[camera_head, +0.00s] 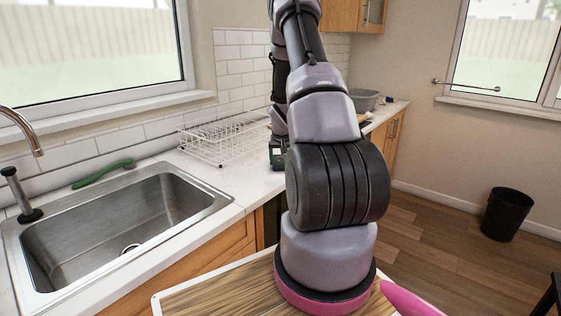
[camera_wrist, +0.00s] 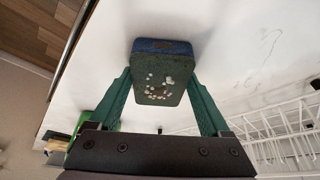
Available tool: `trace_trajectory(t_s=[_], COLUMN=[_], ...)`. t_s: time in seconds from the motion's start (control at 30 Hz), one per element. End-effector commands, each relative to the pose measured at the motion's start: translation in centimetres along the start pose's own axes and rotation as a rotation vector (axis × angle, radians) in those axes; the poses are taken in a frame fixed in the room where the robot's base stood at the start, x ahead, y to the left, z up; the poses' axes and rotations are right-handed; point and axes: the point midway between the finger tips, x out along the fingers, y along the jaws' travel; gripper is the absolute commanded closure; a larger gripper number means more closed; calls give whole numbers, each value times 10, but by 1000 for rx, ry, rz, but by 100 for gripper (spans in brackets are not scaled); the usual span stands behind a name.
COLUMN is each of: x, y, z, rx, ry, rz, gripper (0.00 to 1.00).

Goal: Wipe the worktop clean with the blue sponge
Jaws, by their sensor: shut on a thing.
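The blue sponge (camera_wrist: 163,77) is in the middle of the wrist view. Its upper edge is blue and the face towards the camera is dark green, with several pale specks on it. My gripper (camera_wrist: 160,80) is shut on it, one green finger at each side. The sponge is over the white worktop (camera_wrist: 225,30); I cannot tell whether it touches. A thin grey squiggly mark (camera_wrist: 268,52) lies on the worktop to the right of the sponge. In the head view my gripper (camera_head: 277,155) is mostly hidden behind my arm, near the worktop (camera_head: 235,180).
A white wire dish rack (camera_head: 215,140) stands left of my gripper. Left of it is a steel sink (camera_head: 120,220) with a green brush (camera_head: 103,174) behind it. A grey basin (camera_head: 364,100) sits at the far end. A black bin (camera_head: 506,214) stands on the floor.

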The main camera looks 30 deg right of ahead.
Motion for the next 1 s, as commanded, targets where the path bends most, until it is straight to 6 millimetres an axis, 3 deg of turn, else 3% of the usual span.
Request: trace_trajectory(t_s=[0.6,1.0], x=[16,17], y=[35,36], z=[-37,-39], rx=[4,2], ry=[0,0], rz=[2,1], gripper=[43,44])
